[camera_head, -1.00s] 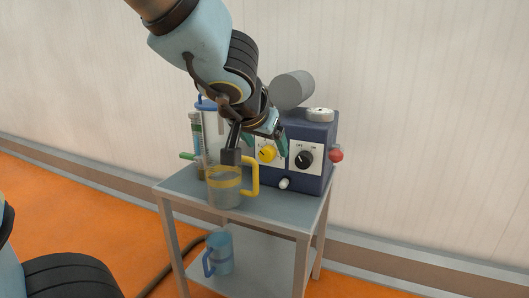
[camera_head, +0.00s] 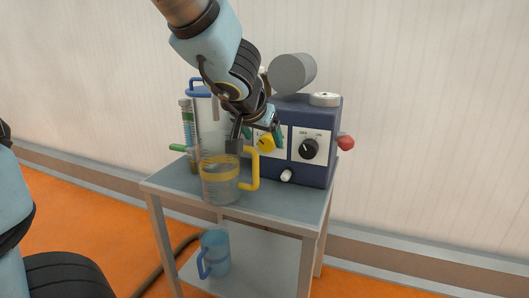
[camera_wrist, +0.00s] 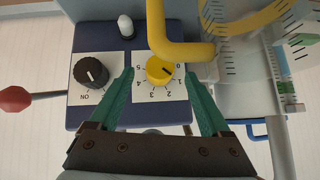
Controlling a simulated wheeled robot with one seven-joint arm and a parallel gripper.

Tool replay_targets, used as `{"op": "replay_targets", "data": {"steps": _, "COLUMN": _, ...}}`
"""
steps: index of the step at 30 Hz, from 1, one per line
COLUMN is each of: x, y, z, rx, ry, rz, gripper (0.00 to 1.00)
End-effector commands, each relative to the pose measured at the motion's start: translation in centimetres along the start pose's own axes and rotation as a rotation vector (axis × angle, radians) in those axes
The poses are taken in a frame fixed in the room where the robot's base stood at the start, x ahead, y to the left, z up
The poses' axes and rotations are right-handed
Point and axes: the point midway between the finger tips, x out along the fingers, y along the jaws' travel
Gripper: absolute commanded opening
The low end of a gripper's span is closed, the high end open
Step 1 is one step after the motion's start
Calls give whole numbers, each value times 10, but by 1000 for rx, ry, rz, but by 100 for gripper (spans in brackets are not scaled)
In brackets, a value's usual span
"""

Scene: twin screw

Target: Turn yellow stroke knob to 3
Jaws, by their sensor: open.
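The yellow stroke knob (camera_head: 265,142) is on a white dial plate on the front of the blue machine (camera_head: 319,112). In the wrist view the yellow knob (camera_wrist: 159,70) has numbers 0 to 5 around it, upside down. Its dark mark points to the right, near 0 and 1. My gripper (camera_head: 262,134) is in front of the dial. In the wrist view my gripper's (camera_wrist: 166,77) teal fingers are open, one on either side of the knob, with gaps to it. I cannot tell how far the tips are from the panel.
A black OFF/ON knob (camera_head: 309,148) sits right of the dial. A clear jug (camera_head: 220,190) with a yellow handle (camera_wrist: 185,50) stands close in front of the dial. A white knob (camera_head: 287,175) and a red knob (camera_head: 346,142) stick out. The grey cart (camera_head: 285,212) has free front space.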

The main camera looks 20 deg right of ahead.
Motion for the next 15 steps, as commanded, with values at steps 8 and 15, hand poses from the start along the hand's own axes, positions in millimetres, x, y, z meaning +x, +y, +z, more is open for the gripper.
{"op": "replay_targets", "data": {"steps": 8, "x": 33, "y": 0, "z": 1, "rx": 1, "ry": 0, "rz": 0, "gripper": 82}}
{"op": "replay_targets", "data": {"steps": 15, "x": 36, "y": 0, "z": 0, "rx": 0, "ry": 0, "rz": 0, "gripper": 82}}
